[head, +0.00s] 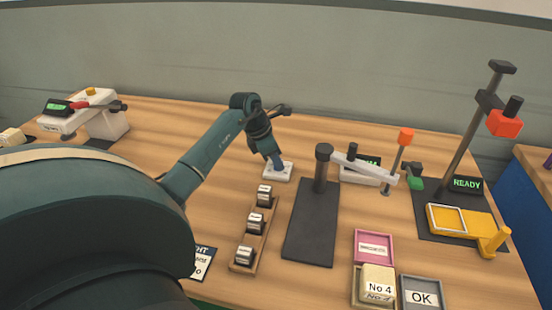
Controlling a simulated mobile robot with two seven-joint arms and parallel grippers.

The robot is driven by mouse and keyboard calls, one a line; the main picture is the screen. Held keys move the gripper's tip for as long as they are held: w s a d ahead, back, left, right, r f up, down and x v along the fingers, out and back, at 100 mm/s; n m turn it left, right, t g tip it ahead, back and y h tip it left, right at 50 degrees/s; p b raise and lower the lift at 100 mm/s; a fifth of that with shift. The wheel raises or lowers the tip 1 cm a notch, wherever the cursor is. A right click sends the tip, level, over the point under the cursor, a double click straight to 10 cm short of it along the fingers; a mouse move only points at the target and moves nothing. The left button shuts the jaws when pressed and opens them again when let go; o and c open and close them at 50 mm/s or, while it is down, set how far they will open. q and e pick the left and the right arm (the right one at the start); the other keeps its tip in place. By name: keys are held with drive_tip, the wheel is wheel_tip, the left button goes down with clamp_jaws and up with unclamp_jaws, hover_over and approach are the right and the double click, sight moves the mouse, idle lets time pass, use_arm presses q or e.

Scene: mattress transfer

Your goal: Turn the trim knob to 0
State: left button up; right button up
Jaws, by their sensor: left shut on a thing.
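My left gripper (277,163) points down at a small white box (278,175) in the middle of the table. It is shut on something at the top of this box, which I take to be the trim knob. The fingers hide the knob, and I cannot read its setting or any scale. My left arm reaches in from the lower left. My right gripper is not in view.
Right of the box stands a dark post stand (311,225) with a light arm. Close in front is a wooden rack (246,262) with several labelled blocks. A pink tray (373,236), a grey OK tray (409,280) and a yellow fixture (475,222) lie right.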

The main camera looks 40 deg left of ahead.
use_arm(q)
drive_tip(key=shift+c, duration=0.2)
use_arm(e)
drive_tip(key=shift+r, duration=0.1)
use_arm(q)
drive_tip(key=n+y+p, duration=0.1)
drive_tip(key=n, duration=0.1)
drive_tip(key=shift+s+r+n, duration=0.1)
drive_tip(key=shift+n, duration=0.3)
drive_tip(key=n+y+p, duration=0.1)
drive_tip(key=n, duration=0.2)
drive_tip(key=shift+d+n+t, duration=0.15)
drive_tip(key=shift+n+t, duration=0.15)
drive_tip(key=shift+n, duration=0.1)
drive_tip(key=n+y, duration=0.2)
drive_tip(key=n, duration=0.2)
drive_tip(key=shift+d, duration=0.15)
drive_tip(key=n+y, duration=0.1)
drive_tip(key=n, duration=0.1)
drive_tip(key=shift+n, duration=0.4)
drive_tip(key=shift+n+g, duration=0.3)
drive_tip(key=shift+g, duration=0.1)
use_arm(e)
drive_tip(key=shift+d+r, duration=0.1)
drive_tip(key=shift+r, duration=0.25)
use_arm(q)
drive_tip(key=o, duration=1)
